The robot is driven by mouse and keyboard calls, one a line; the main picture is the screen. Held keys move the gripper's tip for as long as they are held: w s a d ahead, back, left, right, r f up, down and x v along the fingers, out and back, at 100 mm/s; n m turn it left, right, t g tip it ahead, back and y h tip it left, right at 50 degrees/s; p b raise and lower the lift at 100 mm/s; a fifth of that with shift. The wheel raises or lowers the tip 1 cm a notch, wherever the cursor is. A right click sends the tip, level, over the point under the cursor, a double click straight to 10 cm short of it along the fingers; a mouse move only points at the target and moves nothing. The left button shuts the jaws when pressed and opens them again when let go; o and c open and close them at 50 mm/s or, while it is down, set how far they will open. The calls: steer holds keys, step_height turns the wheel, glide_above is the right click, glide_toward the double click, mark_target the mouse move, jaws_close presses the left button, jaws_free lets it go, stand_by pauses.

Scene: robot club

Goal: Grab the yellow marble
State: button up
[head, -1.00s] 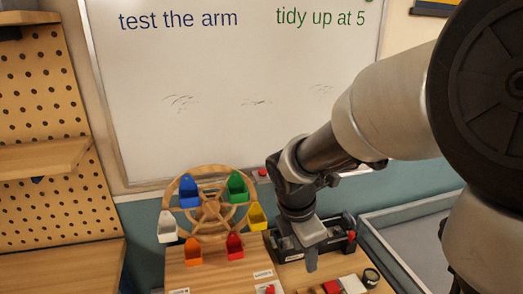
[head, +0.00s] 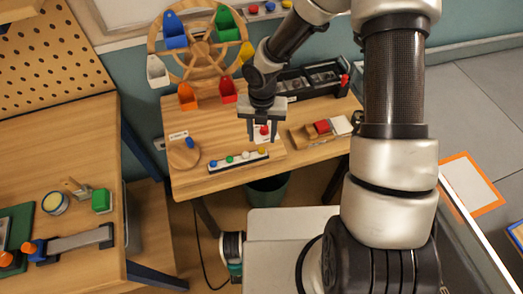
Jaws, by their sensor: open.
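A small yellow marble (head: 262,151) sits at the right end of a narrow dark and white holder (head: 222,166) on the wooden table. White, green and blue marbles sit to its left in the same row. My gripper (head: 264,140) points down just above and behind the yellow marble in the head view. Its two fingers are apart, with a red marble (head: 264,130) on a white card showing between them. I cannot tell how high the fingertips are above the table.
A wooden wheel with coloured buckets (head: 201,48) stands behind. A round wooden piece (head: 183,155) with a blue peg lies left. The left bench (head: 90,130) holds tools.

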mark_target(261, 149)
step_height(261, 149, down, 7)
steer(key=shift+w+a+f, duration=0.1)
steer(key=shift+f, duration=0.1)
stand_by(0.3)
steer(key=shift+c, duration=0.3)
jaws_close()
